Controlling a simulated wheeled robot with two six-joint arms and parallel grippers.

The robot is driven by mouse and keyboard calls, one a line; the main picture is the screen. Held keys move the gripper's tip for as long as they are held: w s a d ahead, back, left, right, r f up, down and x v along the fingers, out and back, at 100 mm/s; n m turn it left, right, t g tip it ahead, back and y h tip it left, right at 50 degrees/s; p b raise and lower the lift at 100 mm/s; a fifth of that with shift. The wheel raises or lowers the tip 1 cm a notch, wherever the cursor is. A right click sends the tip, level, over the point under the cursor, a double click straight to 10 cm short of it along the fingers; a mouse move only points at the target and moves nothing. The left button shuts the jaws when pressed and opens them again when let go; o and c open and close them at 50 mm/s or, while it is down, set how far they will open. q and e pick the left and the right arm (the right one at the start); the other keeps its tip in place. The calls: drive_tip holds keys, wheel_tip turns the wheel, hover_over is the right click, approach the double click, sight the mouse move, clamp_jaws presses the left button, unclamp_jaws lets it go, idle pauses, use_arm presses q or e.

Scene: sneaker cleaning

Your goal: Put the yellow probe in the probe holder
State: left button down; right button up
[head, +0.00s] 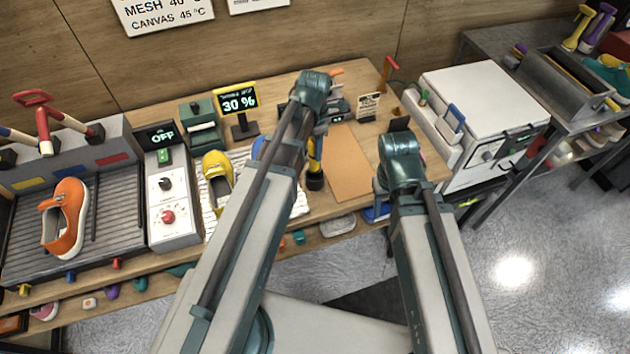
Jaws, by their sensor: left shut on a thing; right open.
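A yellow and black upright piece, which looks like the yellow probe (314,160), stands below my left wrist at the middle of the table. My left gripper (317,142) is shut on it, its fingers mostly hidden by my own arm. A dark round base (315,182) shows at the lower end of the yellow piece; I cannot tell whether it is the probe holder or part of the probe. My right gripper (381,190) is open near the table's right front edge, partly hidden by its own wrist.
A brown mat (348,170) lies bare right of the yellow piece. An orange shoe (66,217) is on the ribbed tray. A white machine (485,100) stands right.

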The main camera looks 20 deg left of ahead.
sight(314, 164)
use_arm(q)
wheel_tip(314, 164, up, 3)
drive_tip(key=shift+r+p, duration=0.15)
drive_tip(key=shift+p, duration=0.9)
wheel_tip(314, 164, down, 10)
drive_tip(key=b, duration=1)
use_arm(e)
wheel_tip(314, 164, down, 7)
use_arm(q)
drive_tip(key=shift+f, duration=0.25)
drive_tip(key=shift+f+b, duration=0.15)
drive_tip(key=shift+b, duration=0.25)
drive_tip(key=shift+c, duration=2.2)
unclamp_jaws()
use_arm(e)
drive_tip(key=shift+f, duration=0.15)
use_arm(q)
drive_tip(key=shift+r, duration=0.25)
